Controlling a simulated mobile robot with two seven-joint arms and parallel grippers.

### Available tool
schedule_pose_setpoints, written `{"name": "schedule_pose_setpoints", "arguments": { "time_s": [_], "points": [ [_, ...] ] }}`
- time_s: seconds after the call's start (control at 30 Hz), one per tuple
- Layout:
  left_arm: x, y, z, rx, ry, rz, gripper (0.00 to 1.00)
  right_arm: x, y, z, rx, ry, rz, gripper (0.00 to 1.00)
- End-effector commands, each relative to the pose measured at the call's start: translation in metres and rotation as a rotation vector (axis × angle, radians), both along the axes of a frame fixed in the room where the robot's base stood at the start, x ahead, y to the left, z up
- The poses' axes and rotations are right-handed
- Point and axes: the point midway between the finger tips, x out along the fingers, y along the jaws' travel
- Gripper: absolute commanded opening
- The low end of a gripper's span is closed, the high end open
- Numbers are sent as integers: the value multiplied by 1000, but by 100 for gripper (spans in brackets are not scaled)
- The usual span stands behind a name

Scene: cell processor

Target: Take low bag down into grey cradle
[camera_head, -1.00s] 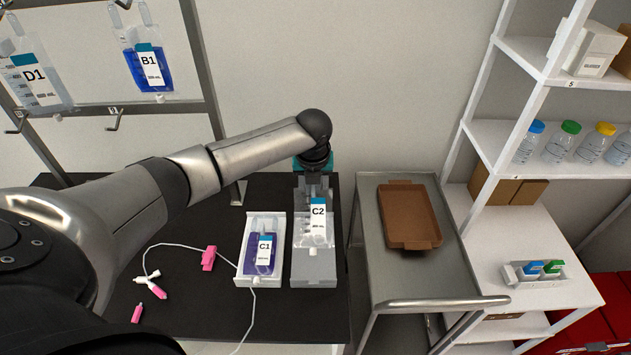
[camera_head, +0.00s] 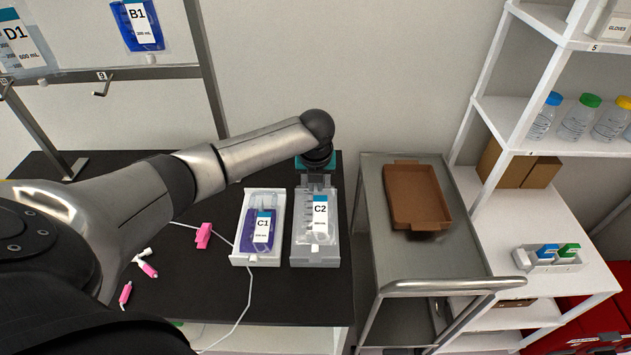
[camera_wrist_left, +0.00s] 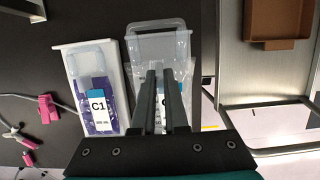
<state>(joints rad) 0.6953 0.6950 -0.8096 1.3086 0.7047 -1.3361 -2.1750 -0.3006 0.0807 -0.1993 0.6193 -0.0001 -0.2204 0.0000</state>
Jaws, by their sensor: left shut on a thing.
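The clear bag labelled C2 (camera_head: 320,215) lies over the grey cradle (camera_head: 316,259) on the black table; from above I cannot tell whether it fully rests there. My left gripper (camera_head: 318,184) is shut on the C2 bag near its top end, at the cradle's far end. In the left wrist view the gripper fingers (camera_wrist_left: 163,80) are closed together over the bag and hide most of its label. The wrist view also shows the clear bag (camera_wrist_left: 160,48) spread around the fingers. My right gripper is not in view.
A white cradle (camera_head: 241,259) with the purple bag C1 (camera_head: 259,231) stands just left. A pink clamp (camera_head: 203,236) and tubing lie further left. A steel cart (camera_head: 385,262) with a brown tray (camera_head: 416,196) stands right. Bag B1 (camera_head: 138,25) hangs at the back left.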

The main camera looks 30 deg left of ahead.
Motion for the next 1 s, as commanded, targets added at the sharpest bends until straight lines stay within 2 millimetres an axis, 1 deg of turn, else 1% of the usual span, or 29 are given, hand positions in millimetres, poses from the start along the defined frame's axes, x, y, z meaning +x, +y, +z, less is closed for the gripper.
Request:
{"name": "schedule_pose_setpoints", "arguments": {
  "time_s": [0.17,0.2,0.5,0.83,0.93,1.0],
  "points": [
    [0,0,0,0,0,0,0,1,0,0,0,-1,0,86],
    [0,0,0,0,0,0,12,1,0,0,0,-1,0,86],
    [0,0,0,-1,1,0,46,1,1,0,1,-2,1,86],
    [-1,-1,3,-1,-1,0,46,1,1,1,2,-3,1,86],
    [-2,-2,11,-1,-1,0,46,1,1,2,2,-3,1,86],
    [-4,-3,20,0,-2,-1,46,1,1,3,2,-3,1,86]
  ]
}}
